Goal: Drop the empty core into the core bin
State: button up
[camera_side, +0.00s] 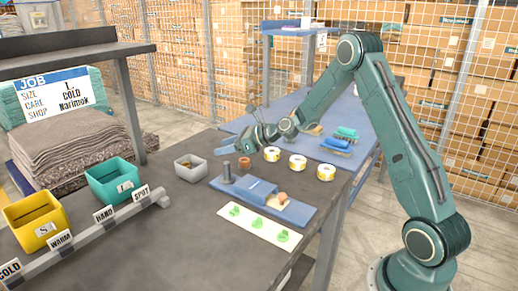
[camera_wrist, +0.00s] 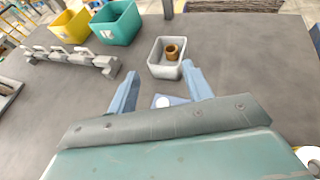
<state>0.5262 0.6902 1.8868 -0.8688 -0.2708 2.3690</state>
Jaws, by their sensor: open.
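A brown ring-shaped core (camera_wrist: 173,51) lies inside the small grey bin (camera_wrist: 157,70), ahead of my gripper (camera_wrist: 160,90) in the wrist view. The grey bin (camera_side: 190,174) also shows in the side view, with something brown inside. A second orange-brown ring (camera_side: 245,163) stands right of the bin in the side view; I cannot make it out in the wrist view. My gripper (camera_side: 222,148) is open, above the work area. Its fingers are spread with nothing held between them; a pale disc on blue shows below, between them.
Several tape rolls (camera_side: 297,161) stand to the right. A teal bin (camera_side: 112,181), yellow bin (camera_side: 36,222) and grey labelled rail (camera_side: 85,236) are to the left.

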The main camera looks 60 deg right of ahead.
jog(key=shift+a+r, duration=0.1)
jog(key=shift+s+a+r+n, duration=0.1)
jog(key=shift+a+r+n, duration=0.1)
jog(key=shift+n, duration=0.1)
jog(key=s+a+r+n+g+h, duration=0.1)
jog(key=s+a+r+n+g, duration=0.1)
jog(key=s+a+r+n, duration=0.45)
jog(key=s+a+r+n+g+h, duration=0.15)
jog(key=s+a+r+n, duration=0.25)
jog(key=s+n, duration=0.5)
jog(key=s+r+n+g+h, duration=0.1)
jog(key=s+n+g+h, duration=0.2)
jog(key=s+n, duration=1.2)
jog(key=s, duration=0.8)
jog(key=shift+s+d+r, duration=0.15)
jog(key=shift+s+r, duration=0.15)
jog(key=shift+s, duration=0.05)
jog(key=shift+g, duration=0.25)
